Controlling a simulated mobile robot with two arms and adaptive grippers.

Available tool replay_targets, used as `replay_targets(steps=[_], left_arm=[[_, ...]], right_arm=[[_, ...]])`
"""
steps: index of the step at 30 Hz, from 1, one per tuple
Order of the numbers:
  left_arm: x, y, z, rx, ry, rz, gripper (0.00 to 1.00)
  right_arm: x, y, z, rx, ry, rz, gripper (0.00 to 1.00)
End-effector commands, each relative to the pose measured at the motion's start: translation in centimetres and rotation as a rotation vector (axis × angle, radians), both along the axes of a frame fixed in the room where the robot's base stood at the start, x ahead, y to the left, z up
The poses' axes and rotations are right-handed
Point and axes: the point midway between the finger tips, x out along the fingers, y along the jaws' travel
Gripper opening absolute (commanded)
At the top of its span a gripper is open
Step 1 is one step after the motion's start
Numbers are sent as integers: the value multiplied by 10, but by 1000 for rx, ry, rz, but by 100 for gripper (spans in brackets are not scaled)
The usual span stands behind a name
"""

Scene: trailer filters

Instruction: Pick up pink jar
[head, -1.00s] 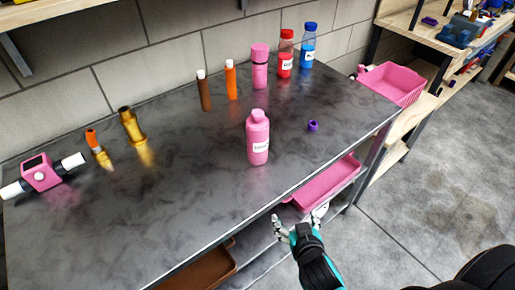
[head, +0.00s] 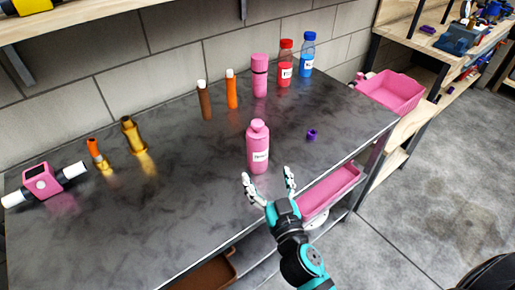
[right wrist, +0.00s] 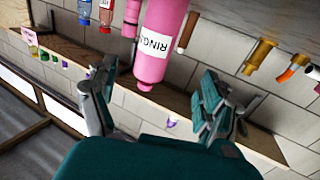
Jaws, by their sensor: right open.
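A pink bottle-shaped jar (head: 258,150) with a white label stands upright near the front edge of the dark table (head: 190,200). It also shows in the right wrist view (right wrist: 158,45), ahead of the fingers. A second pink container (head: 259,77), a taller cylinder with a cap, stands farther back. My right gripper (head: 268,176) is open and empty, just in front of the near pink jar at the table's front edge. No contact with the jar shows. My left gripper is not in view.
Red (head: 285,65) and blue (head: 307,55) bottles stand at the back, beside brown (head: 204,102) and orange (head: 231,90) tubes. A small purple ring (head: 312,135) lies right of the jar. A pink tray (head: 335,187) sits below the table edge.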

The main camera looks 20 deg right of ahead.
Motion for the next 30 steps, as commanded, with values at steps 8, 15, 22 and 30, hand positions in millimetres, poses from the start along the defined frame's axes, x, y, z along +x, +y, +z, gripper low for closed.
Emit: replay_targets(steps=[8, 15, 22, 30], left_arm=[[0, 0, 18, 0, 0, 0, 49], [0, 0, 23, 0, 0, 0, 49], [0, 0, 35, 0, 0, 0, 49], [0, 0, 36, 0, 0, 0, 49]], right_arm=[[55, -1, 2, -1, 1, 0, 82], [73, -3, 1, -2, 1, -1, 82], [106, -11, 4, -1, 1, -1, 82], [120, -11, 1, 0, 2, -1, 82]])
